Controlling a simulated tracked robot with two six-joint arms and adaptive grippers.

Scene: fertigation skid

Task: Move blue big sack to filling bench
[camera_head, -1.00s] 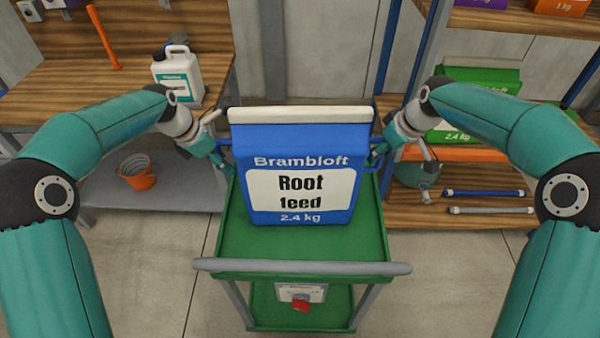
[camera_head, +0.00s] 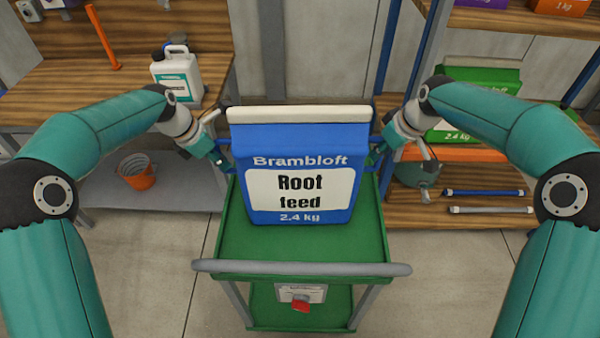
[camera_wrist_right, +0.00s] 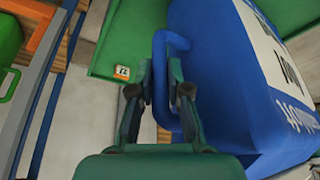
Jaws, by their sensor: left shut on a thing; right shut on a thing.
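The blue big sack (camera_head: 298,215), labelled "Brambloft Root feed 2.4 kg", stands upright on the top of the green cart (camera_head: 300,250). It has a pale top band and a loop handle on each side. My left gripper (camera_head: 222,160) is shut on the sack's left handle. My right gripper (camera_head: 376,158) is shut on its right handle. In the right wrist view, the blue handle (camera_wrist_right: 163,45) passes between the fingers of my right gripper (camera_wrist_right: 160,95), beside the sack (camera_wrist_right: 225,70). A wooden bench (camera_head: 60,95) stands at the left; whether it is the filling bench cannot be told.
A white jug (camera_head: 180,78) and an orange upright tool (camera_head: 103,38) are on the left bench. An orange bucket (camera_head: 137,171) stands on its lower shelf. A shelf rack at the right holds a green sack (camera_head: 480,78) and blue and grey rods (camera_head: 485,193). The cart's grey handle bar (camera_head: 300,268) faces me.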

